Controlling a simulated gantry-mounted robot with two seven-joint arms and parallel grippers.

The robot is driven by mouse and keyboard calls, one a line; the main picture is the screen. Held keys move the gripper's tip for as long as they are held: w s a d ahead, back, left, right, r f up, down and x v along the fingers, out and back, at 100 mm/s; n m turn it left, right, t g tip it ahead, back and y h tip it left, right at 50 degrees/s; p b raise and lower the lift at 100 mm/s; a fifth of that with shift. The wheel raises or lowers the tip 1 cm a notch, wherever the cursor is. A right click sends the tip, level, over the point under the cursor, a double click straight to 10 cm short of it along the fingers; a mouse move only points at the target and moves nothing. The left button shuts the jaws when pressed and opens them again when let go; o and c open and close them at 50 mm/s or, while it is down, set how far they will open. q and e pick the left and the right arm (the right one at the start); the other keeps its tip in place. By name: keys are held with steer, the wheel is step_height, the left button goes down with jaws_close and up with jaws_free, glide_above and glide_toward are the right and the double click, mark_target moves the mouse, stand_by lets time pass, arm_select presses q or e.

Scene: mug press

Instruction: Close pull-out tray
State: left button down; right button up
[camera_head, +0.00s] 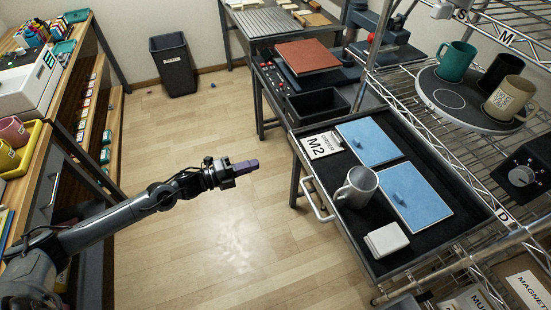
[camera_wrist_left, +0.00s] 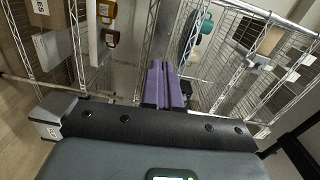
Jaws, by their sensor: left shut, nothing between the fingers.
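The pull-out tray (camera_head: 437,241) is a dark, shallow tray at the right in the head view, pulled out beside the wire shelving. Its silver bar handle (camera_head: 318,206) is on its left side. A grey mug (camera_head: 357,187), two blue panels (camera_head: 416,196), an M2 order card (camera_head: 319,146) and white squares (camera_head: 387,240) lie in it. My left gripper (camera_head: 252,165) is shut and empty, over the floor left of the tray and apart from the handle. Its purple fingers (camera_wrist_left: 166,85) are together in the left wrist view. My right gripper is out of view.
A wire shelf with a round dark turntable (camera_head: 426,88) holding mugs stands right of the tray. A red-topped press (camera_head: 307,57) is behind it. A bench with a yellow tray (camera_head: 35,140) is at the left. Open floor lies between.

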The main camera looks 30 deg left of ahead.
arm_select(q)
steer(key=a, duration=0.1)
steer(key=m+p, duration=0.1)
steer(key=p, duration=0.2)
glide_toward(297, 149)
steer(key=shift+h, duration=0.3)
steer(key=x, duration=0.5)
steer(key=shift+r, duration=0.25)
steer(key=shift+x, duration=0.85)
steer(key=shift+f, duration=0.15)
steer(key=shift+w, duration=0.1)
